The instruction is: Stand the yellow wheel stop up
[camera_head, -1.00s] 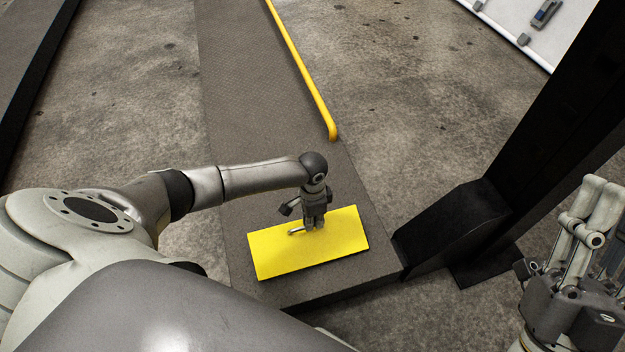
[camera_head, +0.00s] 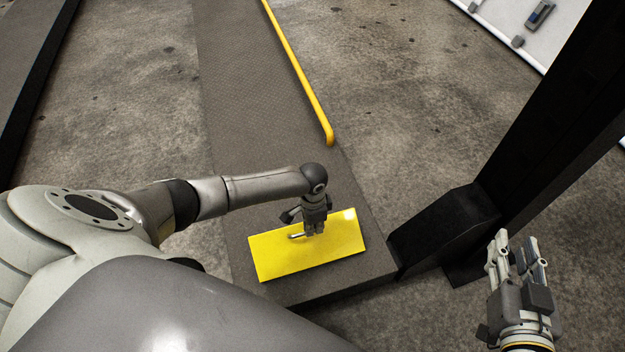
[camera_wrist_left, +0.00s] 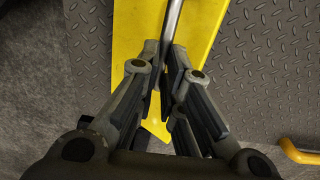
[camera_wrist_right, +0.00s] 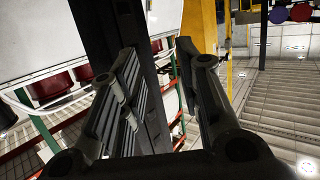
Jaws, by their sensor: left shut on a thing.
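The yellow wheel stop (camera_head: 290,257) lies as a flat yellow plate at the near end of the dark ramp in the head view. It also shows in the left wrist view (camera_wrist_left: 205,25). A thin metal handle (camera_wrist_left: 173,22) runs along its upper face. My left gripper (camera_head: 313,230) points down over the plate, shut on the handle; its fingers (camera_wrist_left: 167,75) close around the bar in the left wrist view. My right gripper (camera_head: 516,255) is raised at the lower right, away from the plate. Its fingers stand apart with nothing between them in the right wrist view (camera_wrist_right: 155,60).
The ramp (camera_head: 240,100) has a yellow rail (camera_head: 300,75) along its right edge. A black post (camera_head: 555,120) with a black foot (camera_head: 445,230) stands just right of the plate. Open concrete floor (camera_head: 400,90) lies beyond.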

